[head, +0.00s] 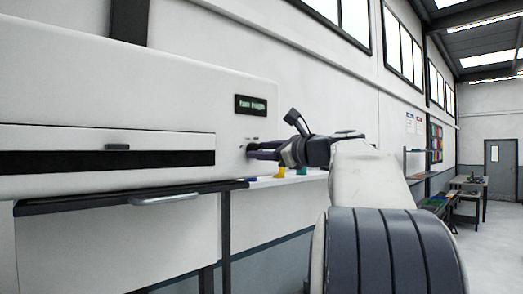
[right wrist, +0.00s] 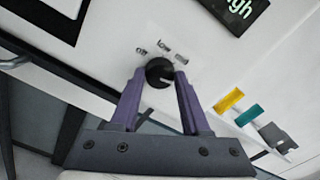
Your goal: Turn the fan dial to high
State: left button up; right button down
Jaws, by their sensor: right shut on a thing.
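The fan dial (right wrist: 159,72) is a round black knob on the white machine panel, with small labels reading "Off" and "Low" and a third blurred one around it. My right gripper (right wrist: 160,78) is shut on the dial, one purple finger on each side. In the head view my right gripper (head: 252,150) reaches left to the machine's right end and hides most of the dial. A dark display (head: 250,105) above it shows green text that seems to read "Fan: High"; the right wrist view shows its end, "gh" (right wrist: 240,8). My left gripper is not in view.
The white machine (head: 110,80) has a dark slot and a rail with a handle (head: 163,198) below. A shelf (head: 290,180) holding small yellow and teal items (right wrist: 228,100) lies just below and beside my right gripper. A workbench (head: 468,183) stands far right.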

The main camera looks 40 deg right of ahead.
jog(key=shift+f, duration=0.1)
jog(key=shift+c, duration=1.9)
grip_release()
jog(key=s+b, duration=0.4)
jog(key=s, duration=0.6)
jog(key=shift+s+d, duration=0.25)
jog(key=shift+d, duration=0.15)
